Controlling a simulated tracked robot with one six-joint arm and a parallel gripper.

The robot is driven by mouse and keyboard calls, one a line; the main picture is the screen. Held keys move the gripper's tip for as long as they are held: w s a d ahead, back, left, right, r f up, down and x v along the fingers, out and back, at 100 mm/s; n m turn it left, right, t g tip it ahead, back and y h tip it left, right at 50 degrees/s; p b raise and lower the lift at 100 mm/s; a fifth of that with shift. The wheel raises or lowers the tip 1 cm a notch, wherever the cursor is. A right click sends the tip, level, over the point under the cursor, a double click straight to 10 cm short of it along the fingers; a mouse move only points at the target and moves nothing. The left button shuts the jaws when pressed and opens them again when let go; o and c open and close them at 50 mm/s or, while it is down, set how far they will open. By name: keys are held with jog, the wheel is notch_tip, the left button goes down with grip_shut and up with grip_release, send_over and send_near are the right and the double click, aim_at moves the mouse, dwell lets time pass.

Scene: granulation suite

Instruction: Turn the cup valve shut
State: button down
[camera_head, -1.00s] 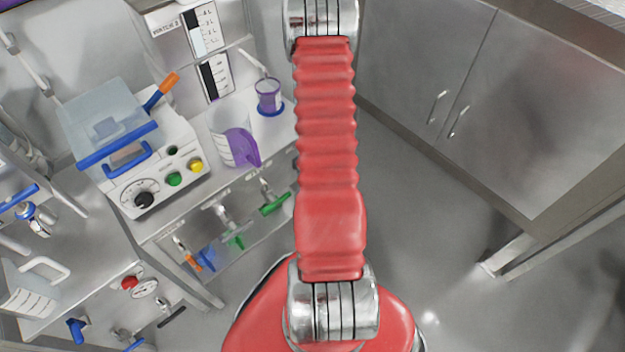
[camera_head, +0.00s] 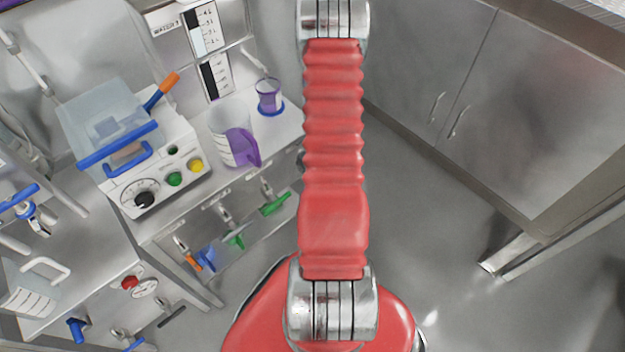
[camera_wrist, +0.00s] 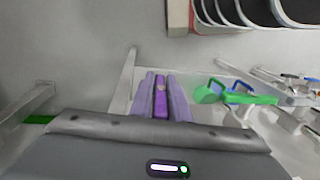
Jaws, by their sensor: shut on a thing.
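In the wrist view my gripper (camera_wrist: 160,100) is shut on a narrow purple handle (camera_wrist: 160,98), which stands between the two pale fingers. The frames do not show which pipe or valve body it belongs to, so I cannot confirm that it is the cup valve. In the head view my gripper is out of sight, with my red arm filling the middle. A small clear cup (camera_head: 268,95) with purple contents and a blue base stands on the steel counter, left of my arm.
A measuring jug (camera_head: 234,135) with a purple handle stands on the counter. Below it are several valves, including a green handle (camera_head: 275,204). The wrist view also shows a green handle (camera_wrist: 262,99) and a blue one (camera_wrist: 214,86) right of my fingers. Open floor lies right.

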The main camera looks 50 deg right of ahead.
jog(key=shift+y, duration=0.4)
jog(key=shift+a+t+y, duration=0.15)
jog(key=shift+t+y, duration=0.25)
jog(key=shift+y, duration=0.8)
jog(key=y, duration=0.3)
jog(key=shift+a+t+y, duration=0.25)
jog(key=shift+t+y, duration=0.15)
jog(key=y, duration=0.3)
jog(key=shift+a+r+t+y, duration=0.1)
jog(key=shift+r+t+y, duration=0.1)
jog(key=shift+t+y, duration=0.15)
jog(key=shift+a+r+t+y, duration=0.15)
jog(key=shift+t+y, duration=0.1)
jog(key=shift+y, duration=0.65)
jog(key=shift+d+r+t+y, duration=0.1)
jog(key=shift+t+y, duration=0.1)
jog(key=shift+y, duration=0.65)
jog(key=c, duration=1.7)
grip_release()
jog(key=shift+r, duration=0.1)
jog(key=shift+c, duration=0.2)
jog(key=shift+w, duration=0.1)
jog(key=shift+r, duration=0.1)
